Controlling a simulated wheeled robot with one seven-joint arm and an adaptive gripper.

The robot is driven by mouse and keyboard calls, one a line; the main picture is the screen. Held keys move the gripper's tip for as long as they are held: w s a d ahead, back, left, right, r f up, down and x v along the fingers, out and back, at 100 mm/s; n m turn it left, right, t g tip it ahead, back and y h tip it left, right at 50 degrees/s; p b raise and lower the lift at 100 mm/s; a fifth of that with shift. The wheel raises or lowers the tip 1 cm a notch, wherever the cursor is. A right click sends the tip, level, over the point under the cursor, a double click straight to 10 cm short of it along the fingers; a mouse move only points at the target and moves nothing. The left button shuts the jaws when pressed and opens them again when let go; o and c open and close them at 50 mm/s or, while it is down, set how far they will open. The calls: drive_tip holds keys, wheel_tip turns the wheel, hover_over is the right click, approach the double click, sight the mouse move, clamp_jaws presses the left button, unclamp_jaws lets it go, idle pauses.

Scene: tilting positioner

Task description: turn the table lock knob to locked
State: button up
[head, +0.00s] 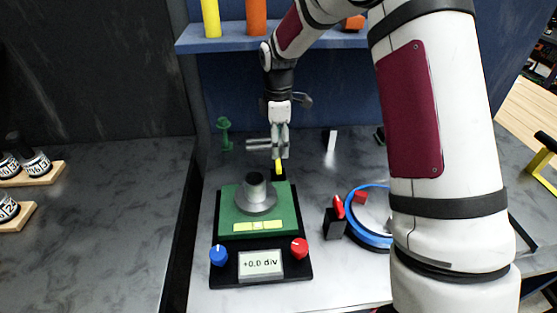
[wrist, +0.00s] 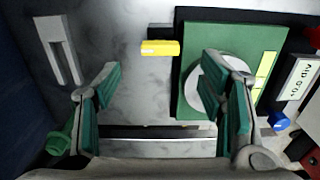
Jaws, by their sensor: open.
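The positioner has a green tilting table (head: 285,209) with a grey cylinder (head: 257,190) on its round hub, on a black base. A blue knob (head: 218,256) and a red knob (head: 299,248) sit at its front corners, beside a display (head: 261,264) reading +0.0 div. A yellow piece (head: 278,166) stands at the table's back edge; it also shows in the wrist view (wrist: 160,48). No readable label shows which of these is the lock knob. My gripper (head: 279,153) is open and empty, above and behind the table, near the yellow piece. Its spread fingers (wrist: 162,95) show in the wrist view.
A green post (head: 224,134) is at the back left. A blue shelf (head: 270,38) hangs behind. The left counter (head: 110,220) has clear room.

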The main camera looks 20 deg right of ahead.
sight(278, 163)
wheel_tip(278, 163, down, 7)
drive_tip(key=shift+f+p, duration=0.2)
drive_tip(key=shift+p, duration=0.3)
drive_tip(key=c, duration=1.2)
